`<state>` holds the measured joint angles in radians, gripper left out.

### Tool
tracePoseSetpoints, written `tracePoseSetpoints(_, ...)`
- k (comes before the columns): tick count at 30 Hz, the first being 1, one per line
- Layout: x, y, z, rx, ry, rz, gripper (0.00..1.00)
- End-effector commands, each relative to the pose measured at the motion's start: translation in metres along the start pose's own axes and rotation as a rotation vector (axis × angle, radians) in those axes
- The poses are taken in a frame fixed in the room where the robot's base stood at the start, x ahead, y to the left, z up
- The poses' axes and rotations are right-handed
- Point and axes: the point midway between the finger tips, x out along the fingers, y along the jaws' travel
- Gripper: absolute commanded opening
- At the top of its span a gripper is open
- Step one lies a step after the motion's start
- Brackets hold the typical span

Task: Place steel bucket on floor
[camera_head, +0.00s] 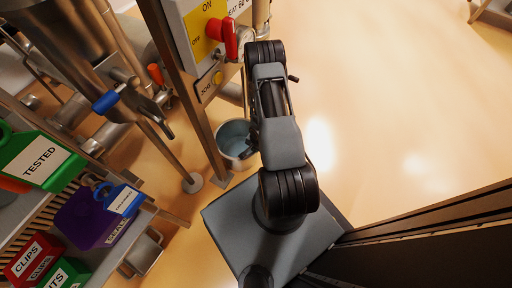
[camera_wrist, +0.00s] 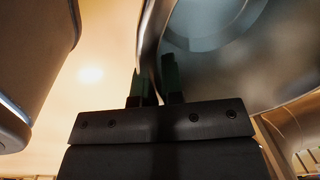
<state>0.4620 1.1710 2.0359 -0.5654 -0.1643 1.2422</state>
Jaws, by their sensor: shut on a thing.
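The steel bucket (camera_head: 233,136) is in the head view, left of my arm and beside the foot of the hopper frame. In the wrist view, the bucket's curved wall and inside (camera_wrist: 210,75) fill the upper right. My gripper (camera_wrist: 156,88) is shut on the bucket's rim, with one finger on each side of the thin wall. In the head view, my arm partly hides the gripper and the bucket's right side. I cannot tell whether the bucket's base touches the floor.
The hopper frame's steel post (camera_head: 178,75) and round foot (camera_head: 192,183) stand close left of the bucket. A control panel (camera_head: 212,35) with a red handle is above it. A shelf of labelled bins (camera_head: 98,215) is at left. Open floor (camera_head: 400,110) lies to the right.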

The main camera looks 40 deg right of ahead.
Motion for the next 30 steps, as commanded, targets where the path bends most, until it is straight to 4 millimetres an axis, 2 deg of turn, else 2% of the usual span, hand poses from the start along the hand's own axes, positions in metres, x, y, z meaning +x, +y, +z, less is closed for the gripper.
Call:
tracePoseSetpoints(5,-0.002,-0.002,-0.002,0.000,0.004,-0.006,0.00)
tracePoseSetpoints(6,0.000,0.000,0.000,0.001,0.000,0.001,0.10)
tracePoseSetpoints(14,0.000,0.000,0.000,0.001,0.000,0.001,0.34)
tracePoseSetpoints(23,-0.008,0.000,0.000,0.001,0.000,0.001,0.34)
tracePoseSetpoints(30,-0.051,-0.001,-0.001,0.003,0.001,0.000,0.34)
